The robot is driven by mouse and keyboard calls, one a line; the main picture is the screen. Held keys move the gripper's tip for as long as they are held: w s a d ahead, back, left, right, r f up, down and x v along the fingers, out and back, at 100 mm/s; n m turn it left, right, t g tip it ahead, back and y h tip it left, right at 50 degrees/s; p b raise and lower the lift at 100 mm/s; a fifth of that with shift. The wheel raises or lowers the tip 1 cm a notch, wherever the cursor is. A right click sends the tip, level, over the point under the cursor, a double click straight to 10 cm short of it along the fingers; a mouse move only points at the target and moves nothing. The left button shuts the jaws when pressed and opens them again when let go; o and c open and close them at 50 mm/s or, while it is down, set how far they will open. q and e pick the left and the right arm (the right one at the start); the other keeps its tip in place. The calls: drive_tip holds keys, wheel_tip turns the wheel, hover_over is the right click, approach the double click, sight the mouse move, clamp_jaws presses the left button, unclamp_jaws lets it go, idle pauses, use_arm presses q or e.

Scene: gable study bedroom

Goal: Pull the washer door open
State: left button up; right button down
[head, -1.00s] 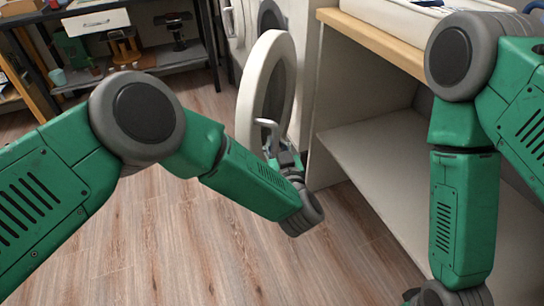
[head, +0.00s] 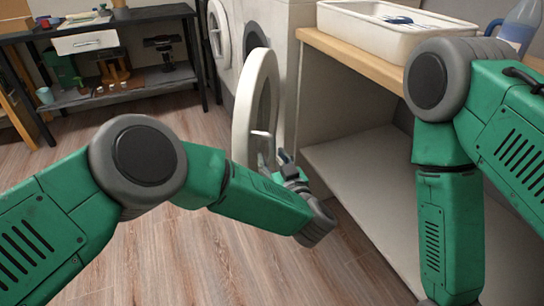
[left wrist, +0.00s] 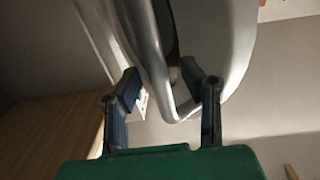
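The washer door (head: 241,110), a thick white ring with a darker inner side, stands swung out from the white washer (head: 283,22). The washer's dark round opening shows partly behind it. A pale handle (head: 261,134) sticks out from the door's lower part. My left gripper (head: 275,160) is just below the handle with its fingers spread. In the left wrist view, the left gripper's fingers (left wrist: 168,92) stand apart, with the curved pale handle (left wrist: 181,112) between or just beyond them; contact is not clear. My right arm hangs at the right; its gripper is out of view.
A wooden-topped counter (head: 385,62) with an open shelf stands right of the washer, bearing a white tray (head: 375,38) and a bottle (head: 521,25). Another round white door (head: 219,32) is further left. A dark shelf unit (head: 120,98) stands at the back left. The wood floor is clear.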

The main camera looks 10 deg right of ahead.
use_arm(q)
drive_tip(key=shift+w+d+f, duration=0.1)
drive_tip(key=shift+w, duration=0.05)
drive_tip(key=shift+d, duration=0.1)
drive_tip(key=v, duration=1.2)
drive_tip(key=shift+f, duration=0.1)
